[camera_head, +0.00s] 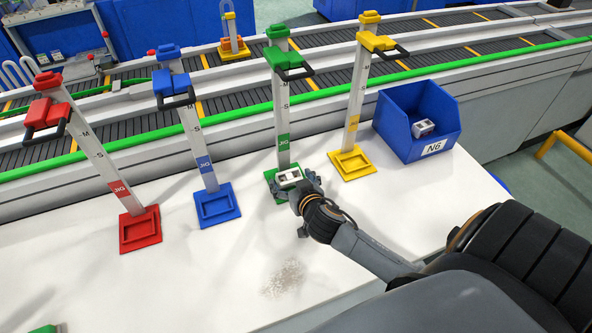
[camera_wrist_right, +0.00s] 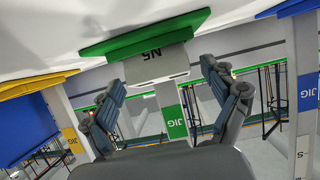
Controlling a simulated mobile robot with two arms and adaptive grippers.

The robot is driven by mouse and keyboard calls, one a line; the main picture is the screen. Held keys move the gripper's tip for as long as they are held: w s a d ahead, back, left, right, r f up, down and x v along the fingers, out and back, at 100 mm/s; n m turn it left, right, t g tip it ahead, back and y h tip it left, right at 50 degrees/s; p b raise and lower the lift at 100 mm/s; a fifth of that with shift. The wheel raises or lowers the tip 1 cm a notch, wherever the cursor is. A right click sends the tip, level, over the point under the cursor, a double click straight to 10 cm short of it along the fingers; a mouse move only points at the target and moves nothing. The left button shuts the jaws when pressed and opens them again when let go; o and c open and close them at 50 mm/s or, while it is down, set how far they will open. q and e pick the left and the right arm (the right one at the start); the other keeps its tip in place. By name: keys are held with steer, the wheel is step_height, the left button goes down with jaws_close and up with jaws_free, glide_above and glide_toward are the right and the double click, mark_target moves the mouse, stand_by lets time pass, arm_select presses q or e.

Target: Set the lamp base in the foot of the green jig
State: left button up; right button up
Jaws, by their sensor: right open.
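The green jig (camera_head: 282,110) stands on the white table, with its foot (camera_head: 270,175) flat on the top. A small pale grey lamp base (camera_head: 289,177) is at this foot. In the right wrist view, which is upside down, the lamp base (camera_wrist_right: 157,66), marked N5, sits against the green foot (camera_wrist_right: 145,37). My right gripper (camera_wrist_right: 172,100) is open, its fingers apart to either side of the lamp base with gaps. In the head view the right gripper (camera_head: 300,194) covers part of the foot. My left gripper is not in view.
Red (camera_head: 103,165), blue (camera_head: 197,135) and yellow (camera_head: 356,100) jigs stand beside the green one. A blue bin (camera_head: 398,135) marked N6 holds another lamp base (camera_head: 423,128). A conveyor (camera_head: 330,77) runs behind. The table front is mostly clear.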

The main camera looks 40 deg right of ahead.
steer(key=b+v, duration=0.1)
steer(key=v, duration=1)
steer(key=shift+s+a+r, duration=0.1)
steer(key=shift+s, duration=0.25)
